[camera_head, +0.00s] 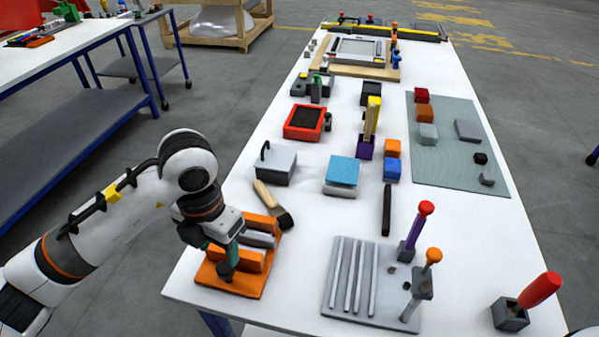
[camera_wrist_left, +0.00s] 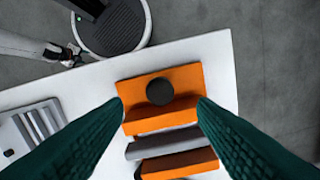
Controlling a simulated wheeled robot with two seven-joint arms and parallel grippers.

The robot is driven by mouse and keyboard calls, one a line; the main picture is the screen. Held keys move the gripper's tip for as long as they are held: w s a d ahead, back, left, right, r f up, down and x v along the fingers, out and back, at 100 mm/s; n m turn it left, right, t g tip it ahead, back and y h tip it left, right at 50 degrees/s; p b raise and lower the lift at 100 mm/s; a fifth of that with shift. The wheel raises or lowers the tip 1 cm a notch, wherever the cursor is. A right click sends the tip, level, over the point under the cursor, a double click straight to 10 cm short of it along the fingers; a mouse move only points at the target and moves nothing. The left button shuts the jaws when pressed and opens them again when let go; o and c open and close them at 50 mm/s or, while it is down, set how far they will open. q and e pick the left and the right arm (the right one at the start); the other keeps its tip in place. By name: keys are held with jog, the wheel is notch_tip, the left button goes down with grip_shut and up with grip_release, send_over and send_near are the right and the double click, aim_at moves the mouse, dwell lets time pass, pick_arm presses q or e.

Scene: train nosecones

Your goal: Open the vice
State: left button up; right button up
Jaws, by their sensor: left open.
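The vice (camera_head: 212,275) is an orange block with grey jaw bars at the near left corner of the white table. It also shows in the left wrist view (camera_wrist_left: 190,77), with a round black knob (camera_wrist_left: 160,91) at its end and the grey bar (camera_wrist_left: 165,142) between orange blocks. My left gripper (camera_head: 228,262) is directly over the vice, pointing down. In the left wrist view my left gripper (camera_wrist_left: 160,100) is open and empty, with one dark green finger on each side of the knob. Whether the fingers reach knob height is unclear. My right gripper is not clearly seen.
A brush (camera_head: 273,204) with a wooden handle lies just behind the vice. A grey box (camera_head: 276,165) stands farther back. A grey tray with rods (camera_head: 345,313) lies to the right, with upright screwdrivers beside it. The table's front left edge is close to the vice.

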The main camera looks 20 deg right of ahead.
aim_at(225, 267)
pick_arm(q)
notch_tip(225, 267, up, 6)
jog(key=s+d+r+m+g+h, duration=0.1)
jog(key=s+d+r+g+h, duration=0.15)
jog(key=s+d+h, duration=0.35)
jog(key=s+d+r+m+g+h, duration=0.1)
jog(key=s+d+g+h, duration=0.35)
jog(key=d, duration=0.25)
notch_tip(225, 267, up, 12)
jog(key=w+n+t+h, duration=0.2)
jog(key=n+h, duration=0.4)
jog(key=h, duration=0.6)
jog(key=shift+a+f+t, duration=0.25)
jog(key=shift+a+t, duration=0.05)
jog(key=shift+a, duration=0.15)
jog(key=shift+d, duration=0.1)
